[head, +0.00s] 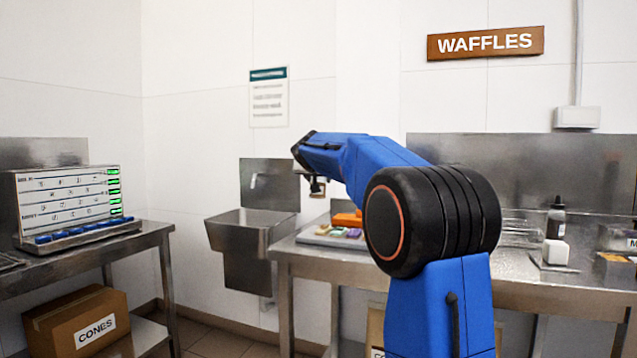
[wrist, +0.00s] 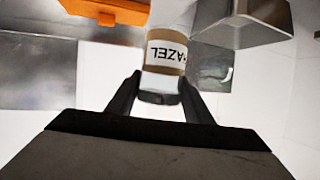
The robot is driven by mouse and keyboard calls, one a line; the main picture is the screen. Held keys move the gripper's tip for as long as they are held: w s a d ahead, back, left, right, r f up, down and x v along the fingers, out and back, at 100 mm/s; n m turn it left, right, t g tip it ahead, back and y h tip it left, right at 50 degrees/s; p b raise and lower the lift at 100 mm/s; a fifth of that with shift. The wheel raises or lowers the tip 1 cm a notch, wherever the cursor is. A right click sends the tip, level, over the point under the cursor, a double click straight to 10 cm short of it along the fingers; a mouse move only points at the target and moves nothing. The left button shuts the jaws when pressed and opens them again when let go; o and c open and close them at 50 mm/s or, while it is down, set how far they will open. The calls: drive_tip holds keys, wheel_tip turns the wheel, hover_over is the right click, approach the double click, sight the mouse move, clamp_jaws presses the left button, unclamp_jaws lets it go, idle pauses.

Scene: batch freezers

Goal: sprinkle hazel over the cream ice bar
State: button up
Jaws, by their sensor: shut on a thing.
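My gripper (wrist: 158,97) is shut on a hazel shaker (wrist: 166,54) with a brown body and a white label, whose lettering reads upside down in the wrist view. In the head view my gripper (head: 315,186) is high, above and a little left of the tray of bars, in front of the wall. A grey tray (head: 308,239) on the middle steel table holds several small coloured bars. A pale tan bar (head: 322,229) at its left may be the cream ice bar; I cannot tell for sure.
An orange object (head: 347,219) stands behind the bars. A steel sink (head: 250,228) is on the wall left of the table. A dark-capped bottle (head: 556,218) and a white block (head: 555,252) stand at right. A panel (head: 68,200) stands on the left table.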

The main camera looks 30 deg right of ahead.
drive_tip(key=shift+r, duration=0.1)
drive_tip(key=shift+s, duration=0.1)
drive_tip(key=s+a, duration=0.2)
drive_tip(key=s, duration=0.5)
drive_tip(key=s+a, duration=0.2)
drive_tip(key=s, duration=0.5)
drive_tip(key=shift+a, duration=0.35)
idle(0.5)
